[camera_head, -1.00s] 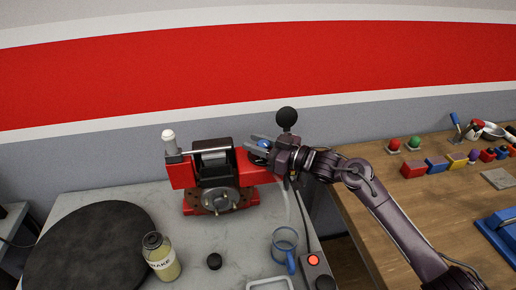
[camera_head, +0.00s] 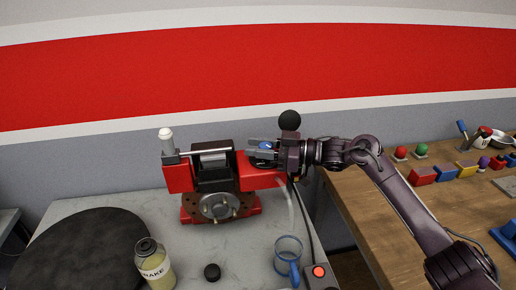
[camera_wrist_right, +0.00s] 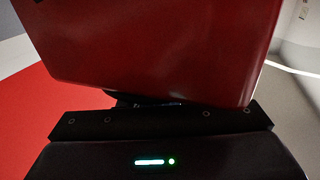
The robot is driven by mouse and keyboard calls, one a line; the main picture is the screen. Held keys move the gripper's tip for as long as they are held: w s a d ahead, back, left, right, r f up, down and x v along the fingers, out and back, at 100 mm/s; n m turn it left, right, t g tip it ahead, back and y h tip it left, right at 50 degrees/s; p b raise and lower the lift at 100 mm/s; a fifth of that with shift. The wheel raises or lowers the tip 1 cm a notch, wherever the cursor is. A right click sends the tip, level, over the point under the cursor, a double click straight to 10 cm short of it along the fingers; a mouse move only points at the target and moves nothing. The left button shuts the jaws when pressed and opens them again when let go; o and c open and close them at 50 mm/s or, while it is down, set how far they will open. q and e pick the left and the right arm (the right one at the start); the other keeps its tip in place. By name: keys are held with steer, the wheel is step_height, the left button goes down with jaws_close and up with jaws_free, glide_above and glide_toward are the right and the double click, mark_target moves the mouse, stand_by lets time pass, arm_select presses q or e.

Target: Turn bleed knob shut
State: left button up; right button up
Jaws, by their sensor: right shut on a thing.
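The blue bleed knob (camera_head: 266,146) sits on the right arm of the red brake rig (camera_head: 178,178), mostly covered by my gripper. My right gripper (camera_head: 262,150) comes in from the right and is shut on the knob. A clear hose (camera_head: 291,205) hangs from the rig towards a blue cup (camera_head: 287,255). My left gripper is not in view.
A labelled fluid bottle (camera_head: 154,265) and a black cap (camera_head: 212,272) stand on the grey table before the rig. A round black disc (camera_head: 80,250) lies at left. A red-button box (camera_head: 319,272) is at the front right. Coloured blocks (camera_head: 423,176) sit on the wooden bench.

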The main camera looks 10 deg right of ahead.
steer(key=shift+r, duration=0.1)
steer(key=o, duration=1)
steer(key=shift+c, duration=0.2)
steer(key=shift+s+d, duration=0.1)
steer(key=shift+d, duration=0.2)
steer(key=b+v, duration=0.2)
steer(key=v, duration=0.5)
steer(key=shift+b, duration=0.35)
